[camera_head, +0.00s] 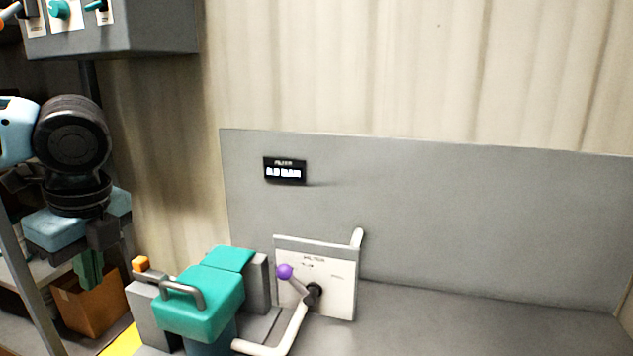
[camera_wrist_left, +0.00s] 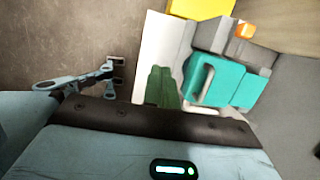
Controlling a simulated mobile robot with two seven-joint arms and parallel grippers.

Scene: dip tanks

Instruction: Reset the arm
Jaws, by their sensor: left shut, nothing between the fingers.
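My left gripper (camera_head: 90,272) hangs pointing down at the left of the head view, left of the teal-lidded unit (camera_head: 200,310). Its green fingers are together and hold nothing; they also show in the left wrist view (camera_wrist_left: 161,88). In the wrist view the teal unit (camera_wrist_left: 222,84) with its grey handle lies just right of the fingers, and they appear apart from it. A lever with a purple knob (camera_head: 285,271) slants up-left from its black pivot on a white panel (camera_head: 340,292). My right gripper is not in view.
A grey control box (camera_head: 150,30) is mounted at top left. A small black display (camera_head: 285,171) is on the grey back panel. A cardboard box (camera_head: 92,305) sits on shelving below the gripper. A white pipe (camera_head: 285,340) runs by the lever panel. The grey surface at right is clear.

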